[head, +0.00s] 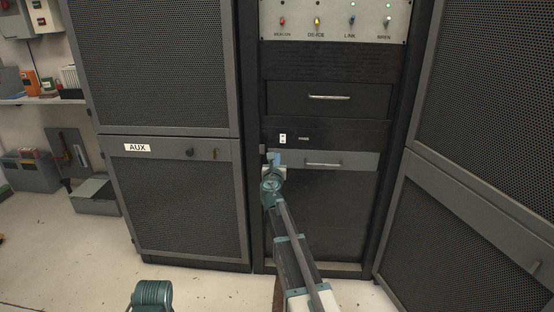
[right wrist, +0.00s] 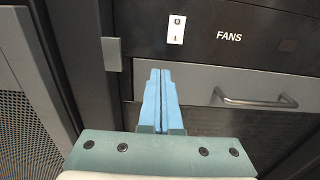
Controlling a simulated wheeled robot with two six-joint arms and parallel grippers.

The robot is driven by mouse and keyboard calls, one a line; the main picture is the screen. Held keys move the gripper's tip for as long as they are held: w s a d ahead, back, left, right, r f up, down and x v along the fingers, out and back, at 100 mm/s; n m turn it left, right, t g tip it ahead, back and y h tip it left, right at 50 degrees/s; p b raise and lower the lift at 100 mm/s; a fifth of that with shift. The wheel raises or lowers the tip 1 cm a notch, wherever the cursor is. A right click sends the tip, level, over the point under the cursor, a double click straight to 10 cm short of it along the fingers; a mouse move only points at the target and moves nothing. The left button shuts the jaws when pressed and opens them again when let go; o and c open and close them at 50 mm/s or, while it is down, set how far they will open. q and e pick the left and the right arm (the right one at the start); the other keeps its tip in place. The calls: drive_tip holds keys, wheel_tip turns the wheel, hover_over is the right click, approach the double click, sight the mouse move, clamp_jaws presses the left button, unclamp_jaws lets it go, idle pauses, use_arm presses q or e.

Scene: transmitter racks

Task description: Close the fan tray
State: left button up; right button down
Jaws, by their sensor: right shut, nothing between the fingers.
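The fan tray (head: 340,161) is a grey drawer front with a bar handle, low in the open middle rack. In the right wrist view the tray (right wrist: 205,88) sits below a black panel marked FANS, with its handle (right wrist: 255,97) at right. I cannot tell how far its front stands out. My right gripper (head: 275,158) is at the tray's left end, left of the handle. Its blue fingers (right wrist: 160,73) are shut and empty, in front of the tray's face; contact is unclear.
A black drawer (head: 330,98) and a panel of switches and lamps (head: 335,20) are higher in the rack. The AUX cabinet (head: 175,200) stands at left. An open mesh door (head: 470,150) stands at right. A small white switch (right wrist: 176,29) is on the FANS panel.

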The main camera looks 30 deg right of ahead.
drive_tip(key=v, duration=1.3)
drive_tip(key=shift+s+a, duration=0.15)
drive_tip(key=shift+s, duration=0.05)
drive_tip(key=s+a+f+m+g+y+p, duration=0.25)
drive_tip(key=s+a+f+m+g, duration=0.65)
drive_tip(key=s+a+f+m, duration=0.85)
drive_tip(key=s+a+f+m+g+y, duration=0.2)
drive_tip(key=s+a+m+g+y, duration=0.5)
drive_tip(key=s+a, duration=0.55)
wheel_tip(320, 180, up, 38)
drive_tip(key=m+h+p, duration=0.1)
drive_tip(key=p, duration=3.6)
drive_tip(key=shift+w+a+p, duration=0.3)
drive_tip(key=shift+a+p, duration=0.05)
drive_tip(key=shift+p, duration=0.05)
